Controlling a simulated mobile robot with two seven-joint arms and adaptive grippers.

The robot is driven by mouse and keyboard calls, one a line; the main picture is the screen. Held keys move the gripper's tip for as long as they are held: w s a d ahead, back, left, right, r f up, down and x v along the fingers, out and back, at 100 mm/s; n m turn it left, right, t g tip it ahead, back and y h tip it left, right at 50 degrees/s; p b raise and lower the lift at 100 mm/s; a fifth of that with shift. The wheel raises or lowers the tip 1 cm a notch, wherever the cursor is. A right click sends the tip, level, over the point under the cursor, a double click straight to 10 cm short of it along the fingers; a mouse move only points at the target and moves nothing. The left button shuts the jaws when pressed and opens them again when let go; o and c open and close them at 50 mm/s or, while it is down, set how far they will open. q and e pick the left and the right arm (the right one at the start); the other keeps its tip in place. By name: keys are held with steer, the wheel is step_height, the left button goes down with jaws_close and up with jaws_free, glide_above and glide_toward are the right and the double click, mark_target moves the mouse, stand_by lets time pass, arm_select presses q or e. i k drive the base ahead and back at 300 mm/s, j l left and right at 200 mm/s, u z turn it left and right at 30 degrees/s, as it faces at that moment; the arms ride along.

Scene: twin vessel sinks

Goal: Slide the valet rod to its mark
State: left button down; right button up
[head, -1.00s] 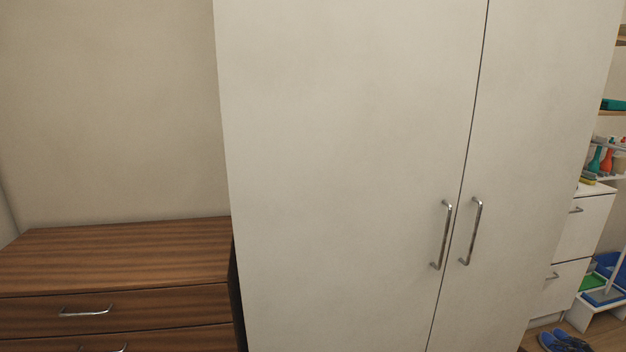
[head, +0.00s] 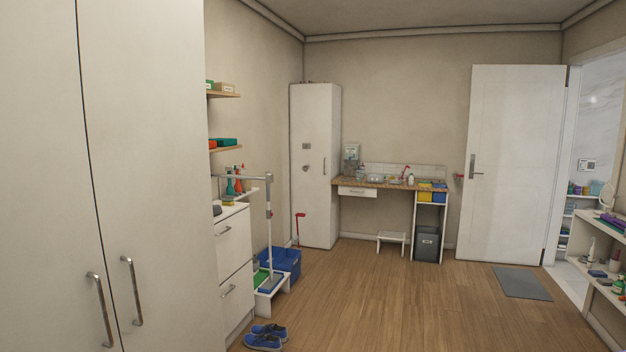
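I cannot pick out the valet rod or its mark with certainty. A grey horizontal bar (head: 240,177) meets the top of a thin upright grey pole (head: 268,222) beside the white drawer unit; I cannot tell whether either is the valet rod. The pole's foot reaches a blue flat piece near a low white step. The tall pale wardrobe (head: 155,130) fills the left side, its two doors closed, with two metal handles. Neither of my grippers is in view.
A white drawer unit (head: 232,255) stands past the wardrobe. Blue shoes (head: 264,337) and a blue bin (head: 284,262) are on the floor. A wooden-topped bench (head: 385,183) and tall cabinet (head: 315,165) stand at the back. The white door (head: 512,165) is at right. Middle floor is clear.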

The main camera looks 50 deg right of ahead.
mark_target(269, 178)
steer(key=z, duration=1.4)
steer(key=i+j, duration=0.1)
steer(key=i, duration=0.3)
steer(key=i+j, duration=0.15)
steer(key=i, duration=0.2)
